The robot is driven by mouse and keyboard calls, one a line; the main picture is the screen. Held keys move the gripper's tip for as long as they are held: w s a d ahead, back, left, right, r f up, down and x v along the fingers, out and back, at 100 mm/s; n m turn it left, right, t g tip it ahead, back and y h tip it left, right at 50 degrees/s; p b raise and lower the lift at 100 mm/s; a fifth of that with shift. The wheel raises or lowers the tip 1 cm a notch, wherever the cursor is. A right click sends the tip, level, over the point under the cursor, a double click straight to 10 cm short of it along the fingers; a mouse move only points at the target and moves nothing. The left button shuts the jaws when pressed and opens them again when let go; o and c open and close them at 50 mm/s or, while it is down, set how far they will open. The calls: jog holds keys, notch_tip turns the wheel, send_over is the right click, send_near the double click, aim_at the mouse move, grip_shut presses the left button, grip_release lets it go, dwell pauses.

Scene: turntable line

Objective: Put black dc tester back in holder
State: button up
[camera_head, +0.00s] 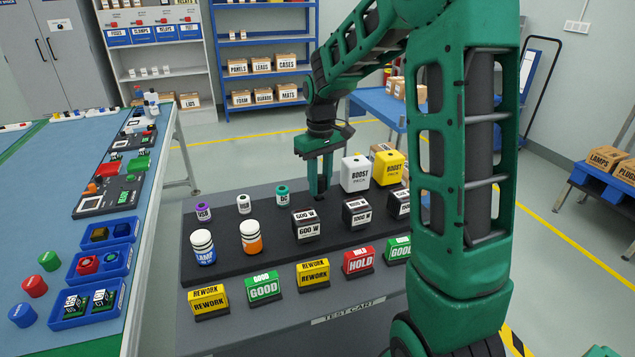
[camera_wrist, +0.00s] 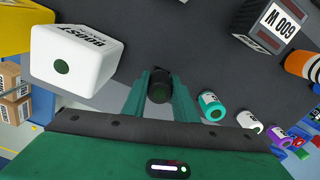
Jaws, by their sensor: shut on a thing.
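My gripper (camera_head: 320,195) points down over the back edge of the dark holder board (camera_head: 225,274) on the test cart, right of the teal DC tester (camera_head: 282,196). In the wrist view its green fingers (camera_wrist: 162,95) are shut on the black dc tester (camera_wrist: 160,87), whose dark round end shows between them. The fingers mostly hide the tester in the head view, so I cannot tell whether it touches the board. The purple USB tester (camera_head: 203,212) and a white tester (camera_head: 243,204) stand in the same back row.
The white BOOST block (camera_head: 355,174) is close on the right, with the yellow BOOST block (camera_head: 390,168) beyond it. A 600 W block (camera_head: 306,225) stands just in front. Lamp cans and coloured signs fill the front; a blue-topped bench (camera_head: 160,185) is at left.

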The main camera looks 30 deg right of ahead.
jog(key=shift+f, duration=0.7)
jog(key=o, duration=1.2)
notch_tip(320, 180, up, 11)
jog(key=shift+w+f, duration=0.1)
jog(key=shift+f, duration=0.05)
jog(key=s+f+m, duration=0.1)
jog(key=s+m, duration=0.1)
jog(key=s, duration=0.9)
jog(key=s+d+f+m, duration=0.1)
jog(key=s+f+m, duration=0.1)
jog(key=s, duration=0.8)
jog(key=s+d+f+m, duration=0.1)
jog(key=s+f+m, duration=0.1)
jog(key=s, duration=0.9)
jog(key=shift+s+f+m, duration=0.25)
jog(key=shift+s+m, duration=0.05)
jog(key=shift+m, duration=0.5)
jog(key=shift+d, duration=0.1)
